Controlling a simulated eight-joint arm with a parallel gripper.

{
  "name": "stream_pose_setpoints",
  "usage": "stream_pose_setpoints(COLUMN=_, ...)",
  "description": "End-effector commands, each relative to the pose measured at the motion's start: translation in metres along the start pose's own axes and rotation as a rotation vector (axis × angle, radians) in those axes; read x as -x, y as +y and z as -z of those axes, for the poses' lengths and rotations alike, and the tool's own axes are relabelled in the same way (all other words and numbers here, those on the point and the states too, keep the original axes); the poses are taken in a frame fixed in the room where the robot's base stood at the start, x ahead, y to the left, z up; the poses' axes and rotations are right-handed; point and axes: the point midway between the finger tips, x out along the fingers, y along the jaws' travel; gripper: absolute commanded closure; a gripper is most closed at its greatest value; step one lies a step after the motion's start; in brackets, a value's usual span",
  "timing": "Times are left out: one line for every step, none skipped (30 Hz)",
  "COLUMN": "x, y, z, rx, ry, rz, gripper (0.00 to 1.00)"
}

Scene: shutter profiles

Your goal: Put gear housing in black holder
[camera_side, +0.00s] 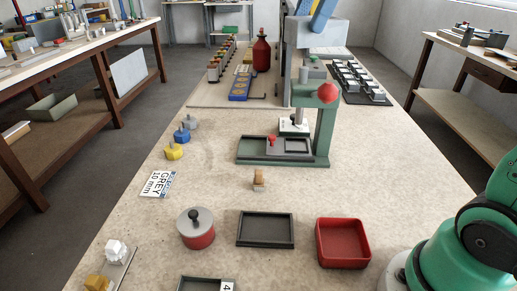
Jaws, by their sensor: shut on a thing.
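My gripper is not in view; only a green and black part of my arm shows at the lower right. No part is clearly identifiable as the gear housing. An empty shallow black tray (266,214), which may be the black holder, lies at the front middle of the table. A second dark tray (182,282), cut off by the bottom edge, has a white label marked 4.
A red tray (344,262) and a red pot with grey lid (196,229) flank the black tray. A green press (325,135) stands behind. Blue and yellow weights (174,152) and a GREY 10 mm card (157,184) lie left. Table (110,200) is clear around the block.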

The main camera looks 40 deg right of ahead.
Motion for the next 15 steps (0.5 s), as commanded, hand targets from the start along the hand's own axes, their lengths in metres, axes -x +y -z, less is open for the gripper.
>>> stream_pose_setpoints(x=-0.007, y=-0.010, z=0.017, rx=-0.033, ry=0.000, rz=-0.015, gripper=1.00)
stream_pose_setpoints(x=-0.010, y=-0.015, z=0.025, rx=-0.064, ry=-0.001, rz=-0.029, gripper=1.00)
stream_pose_setpoints(x=-0.015, y=-0.021, z=0.035, rx=-0.103, ry=0.000, rz=-0.045, gripper=1.00)
stream_pose_setpoints(x=-0.018, y=-0.026, z=0.042, rx=-0.131, ry=0.000, rz=-0.056, gripper=1.00)
stream_pose_setpoints(x=-0.020, y=-0.030, z=0.047, rx=-0.156, ry=0.000, rz=-0.068, gripper=1.00)
stream_pose_setpoints(x=-0.023, y=-0.036, z=0.055, rx=-0.187, ry=0.000, rz=-0.080, gripper=1.00)
stream_pose_setpoints(x=-0.025, y=-0.040, z=0.059, rx=-0.207, ry=-0.001, rz=-0.088, gripper=1.00)
stream_pose_setpoints(x=-0.027, y=-0.044, z=0.064, rx=-0.227, ry=0.000, rz=-0.097, gripper=1.00)
stream_pose_setpoints(x=-0.030, y=-0.049, z=0.070, rx=-0.251, ry=-0.001, rz=-0.106, gripper=1.00)
stream_pose_setpoints(x=-0.031, y=-0.053, z=0.073, rx=-0.268, ry=0.000, rz=-0.114, gripper=1.00)
stream_pose_setpoints(x=-0.033, y=-0.057, z=0.077, rx=-0.285, ry=-0.001, rz=-0.120, gripper=1.00)
stream_pose_setpoints(x=-0.035, y=-0.062, z=0.082, rx=-0.306, ry=-0.001, rz=-0.129, gripper=1.00)
stream_pose_setpoints(x=-0.036, y=-0.065, z=0.085, rx=-0.320, ry=0.000, rz=-0.135, gripper=1.00)
stream_pose_setpoints(x=-0.042, y=-0.064, z=0.082, rx=-0.328, ry=-0.002, rz=-0.138, gripper=1.00)
stream_pose_setpoints(x=-0.049, y=-0.063, z=0.078, rx=-0.330, ry=-0.002, rz=-0.138, gripper=1.00)
